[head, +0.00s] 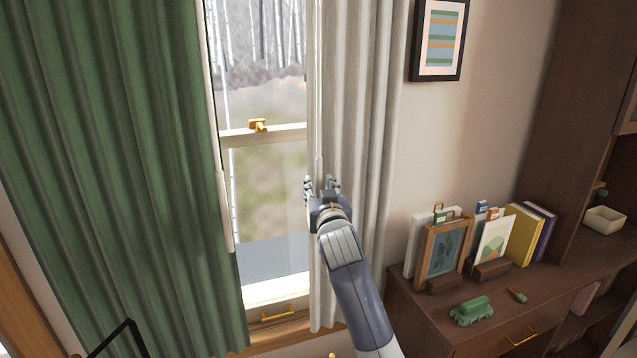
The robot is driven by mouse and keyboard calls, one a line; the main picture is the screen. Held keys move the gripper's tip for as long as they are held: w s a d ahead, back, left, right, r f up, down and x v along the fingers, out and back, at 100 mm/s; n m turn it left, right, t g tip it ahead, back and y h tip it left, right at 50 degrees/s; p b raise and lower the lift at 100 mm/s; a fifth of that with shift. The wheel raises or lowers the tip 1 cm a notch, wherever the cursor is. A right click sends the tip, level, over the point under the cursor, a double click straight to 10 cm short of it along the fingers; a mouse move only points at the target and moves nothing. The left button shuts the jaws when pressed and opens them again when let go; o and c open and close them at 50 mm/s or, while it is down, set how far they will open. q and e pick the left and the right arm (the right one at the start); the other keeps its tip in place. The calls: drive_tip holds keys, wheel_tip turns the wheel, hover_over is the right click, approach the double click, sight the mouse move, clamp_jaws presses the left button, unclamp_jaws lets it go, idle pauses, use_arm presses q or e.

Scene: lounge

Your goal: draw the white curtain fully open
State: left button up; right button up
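The white curtain (365,110) hangs in folds over the right side of the window. The window's glass is bare between it and the green curtain (110,150) on the left. A thin pale wand (319,130) hangs along the white curtain's left edge. My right gripper (321,184) is at the wand's lower part, in front of that edge. Its two fingers stand apart, one on each side of the wand, and look open. The gripper hides the wand's lower end. My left gripper is not in view.
A wooden cabinet (410,310) stands right of the curtain, with picture frames, books and a green toy car (472,311) on top. A framed picture (438,40) hangs on the wall. Another pale wand (225,210) hangs by the green curtain. Brass window hardware (258,125) sits mid-window.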

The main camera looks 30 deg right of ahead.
sight(355, 174)
drive_tip(key=shift+x, duration=0.9)
clamp_jaws()
drive_tip(key=d, duration=0.3)
drive_tip(key=s+d+p, duration=0.1)
drive_tip(key=d, duration=0.3)
drive_tip(key=s+d+p, duration=0.1)
drive_tip(key=d, duration=0.3)
drive_tip(key=shift+s+f, duration=0.15)
drive_tip(key=shift+s, duration=0.05)
drive_tip(key=shift+a, duration=0.2)
